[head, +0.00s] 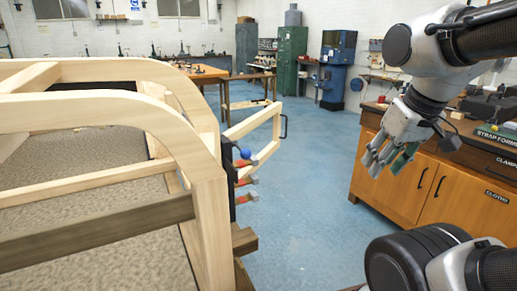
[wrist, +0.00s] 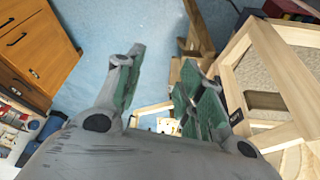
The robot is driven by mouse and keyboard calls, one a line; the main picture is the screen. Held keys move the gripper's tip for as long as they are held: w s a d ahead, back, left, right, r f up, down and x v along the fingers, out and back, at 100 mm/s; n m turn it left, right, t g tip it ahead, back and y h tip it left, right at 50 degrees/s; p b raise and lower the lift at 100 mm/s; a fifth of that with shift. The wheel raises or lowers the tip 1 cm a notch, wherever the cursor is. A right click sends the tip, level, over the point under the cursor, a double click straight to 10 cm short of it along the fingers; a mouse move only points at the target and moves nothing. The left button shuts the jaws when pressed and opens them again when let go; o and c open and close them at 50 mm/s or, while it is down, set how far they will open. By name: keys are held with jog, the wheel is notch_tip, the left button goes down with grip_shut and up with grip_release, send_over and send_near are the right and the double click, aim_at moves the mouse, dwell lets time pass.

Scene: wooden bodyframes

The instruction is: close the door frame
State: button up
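The door frame (head: 262,132) is a pale wooden frame with a black handle (head: 284,126) on its outer edge. In the head view it stands swung out from the large wooden bodyframe (head: 208,190), at an angle over the blue floor. My gripper (head: 385,162) hangs to the right of the door frame and well apart from it, fingers pointing down. In the wrist view its two green-padded fingers (wrist: 162,62) are spread with nothing held between them. Pale wood shows low between the fingers, partly hidden; I cannot tell which part it is.
An orange wooden cabinet (head: 408,187) with a dark top stands close at right, behind my gripper. Red-tipped clamps (head: 245,181) and a blue ball (head: 245,154) stick out from the bodyframe's post. Blue floor (head: 318,185) lies open between bodyframe and cabinet.

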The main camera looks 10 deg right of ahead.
jog(key=shift+d+f, duration=0.15)
jog(key=c, duration=0.3)
jog(key=f, duration=0.1)
jog(key=f+g, duration=0.1)
jog(key=d+f, duration=0.1)
jog(key=shift+w+m+g, duration=0.3)
jog(key=shift+m+g, duration=0.1)
grip_shut()
jog(key=w+d+f+m+t, duration=0.1)
jog(key=w+d+f+m, duration=0.1)
jog(key=w+d+f, duration=0.75)
jog(key=w+d+f+m+t+h, duration=0.1)
jog(key=w+d+f+m+t, duration=0.2)
jog(key=w+f, duration=1.15)
jog(key=w+d+f+m, duration=0.2)
jog(key=w+d+f, duration=0.45)
jog(key=w, duration=1.15)
jog(key=w+a+r+m+t+y, duration=0.1)
jog(key=w+m+t+y, duration=0.15)
jog(key=w+t, duration=0.45)
jog(key=w+a+r+m+t+y, duration=0.2)
jog(key=w+a+r, duration=0.15)
jog(key=r, duration=0.35)
jog(key=w+a+r+m+t+y, duration=0.2)
jog(key=w+r, duration=0.3)
jog(key=r, duration=0.2)
jog(key=s+a+x, duration=0.1)
jog(key=a+x, duration=0.1)
jog(key=x, duration=1)
jog(key=shift+a, duration=0.45)
